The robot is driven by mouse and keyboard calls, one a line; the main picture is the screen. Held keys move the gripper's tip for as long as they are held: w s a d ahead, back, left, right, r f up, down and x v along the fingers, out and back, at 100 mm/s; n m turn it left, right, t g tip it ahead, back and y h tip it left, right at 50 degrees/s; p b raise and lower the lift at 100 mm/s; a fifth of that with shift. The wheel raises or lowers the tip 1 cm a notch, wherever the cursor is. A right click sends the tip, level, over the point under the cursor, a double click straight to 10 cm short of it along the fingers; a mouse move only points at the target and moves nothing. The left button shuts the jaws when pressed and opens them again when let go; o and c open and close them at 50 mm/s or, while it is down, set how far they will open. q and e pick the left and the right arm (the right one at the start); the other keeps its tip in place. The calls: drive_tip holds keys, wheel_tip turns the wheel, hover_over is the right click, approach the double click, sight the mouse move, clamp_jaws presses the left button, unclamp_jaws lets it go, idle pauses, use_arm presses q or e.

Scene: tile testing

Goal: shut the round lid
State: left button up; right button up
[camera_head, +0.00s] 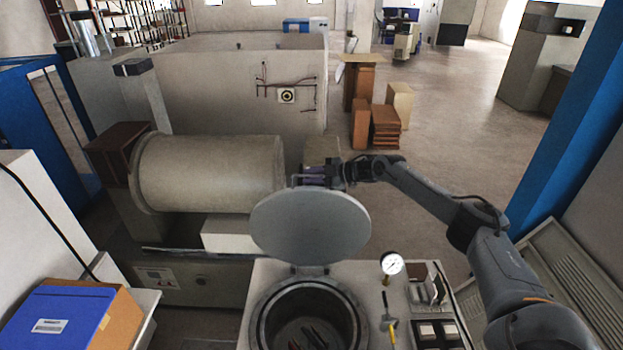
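The round lid (312,228) is a grey disc. It stands raised and tilted at the back of a round opening (272,318) in a light-coloured bench unit. The opening is uncovered and has a metal rim, with some dark items down inside it. My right arm comes in from the right, and my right gripper (318,178) is at the upper back edge of the lid. The lid hides part of its fingers, so I cannot tell whether they are open, shut or touching the lid. My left gripper is not in view.
A pressure gauge (391,264) stands on the bench right of the lid, near a yellow-handled tool (389,325) and a switch panel (437,333). A large horizontal cylinder (210,172) lies behind on the left. A blue box (60,318) sits at front left.

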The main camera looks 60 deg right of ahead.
idle(0.3)
clamp_jaws()
drive_tip(key=shift+a, duration=0.1)
